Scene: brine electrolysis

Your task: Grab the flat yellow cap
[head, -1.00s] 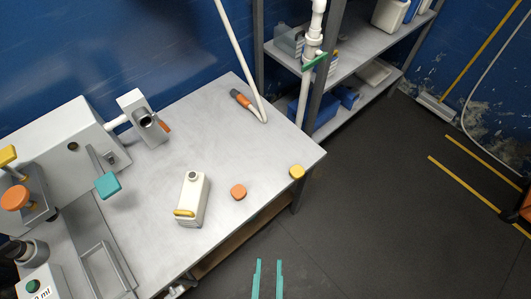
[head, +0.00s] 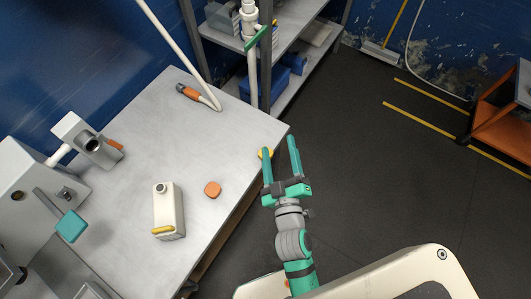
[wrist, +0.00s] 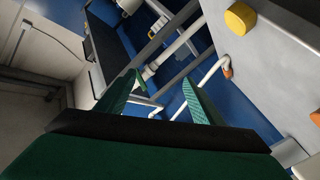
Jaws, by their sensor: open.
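The flat yellow cap (head: 262,153) sits on the grey table near its right corner. In the head view my gripper partly covers it. In the wrist view the cap (wrist: 240,18) is at the upper right, on the table top, outside the jaws. My gripper (head: 280,145) is open and empty, with its two teal fingers pointing away from me beside the table's right edge. The left finger overlaps the cap in the head view; I cannot tell whether they touch. The fingers also show in the wrist view (wrist: 163,88).
An orange cap (head: 213,189) lies left of the yellow one, near a cream bottle (head: 168,212) with a yellow handle. A white hose with an orange end (head: 188,92) lies farther back. Shelves (head: 282,82) stand behind the table. The floor to the right is mostly clear.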

